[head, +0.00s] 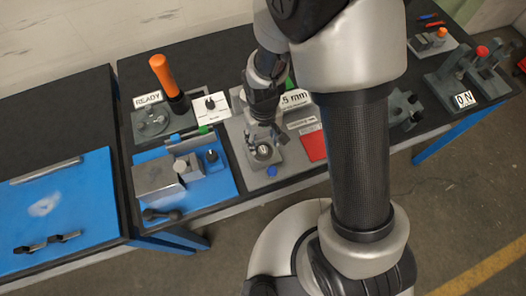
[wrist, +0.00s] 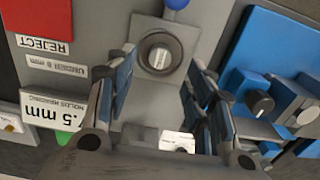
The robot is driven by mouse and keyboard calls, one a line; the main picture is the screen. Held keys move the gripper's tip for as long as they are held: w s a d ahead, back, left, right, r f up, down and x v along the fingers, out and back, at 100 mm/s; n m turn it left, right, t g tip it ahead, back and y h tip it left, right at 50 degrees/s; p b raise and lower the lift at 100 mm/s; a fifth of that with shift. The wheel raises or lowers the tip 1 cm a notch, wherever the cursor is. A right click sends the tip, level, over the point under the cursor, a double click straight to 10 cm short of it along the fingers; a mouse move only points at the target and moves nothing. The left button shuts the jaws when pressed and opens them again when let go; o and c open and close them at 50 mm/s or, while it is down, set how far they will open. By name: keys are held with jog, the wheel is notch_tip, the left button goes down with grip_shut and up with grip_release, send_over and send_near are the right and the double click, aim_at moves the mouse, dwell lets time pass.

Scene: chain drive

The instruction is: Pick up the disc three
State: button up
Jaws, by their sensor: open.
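A small round disc-like part (wrist: 159,54) with a dark rim and a pale label sits in a square grey holder (wrist: 138,28) in the wrist view. Its lettering is too small to read, so I cannot tell whether it is disc three. In the head view the round part (head: 264,152) shows just below my gripper. My gripper (head: 264,132) is open and points down over the holder. In the wrist view its fingers (wrist: 160,70) stand apart on either side, with the round part beyond their tips. Nothing is between the fingers.
A red REJECT plate (head: 313,146) lies right of the holder, and a blue knob (head: 272,171) is in front. A blue fixture (head: 225,182) with grey blocks stands to the left. An orange-handled tool (head: 168,83) rises behind it. A ".5 mm" sign (head: 294,99) stands behind the holder.

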aim_at(263, 149)
jog(key=shift+f+b, duration=0.8)
jog(key=shift+f, duration=2)
grip_shut()
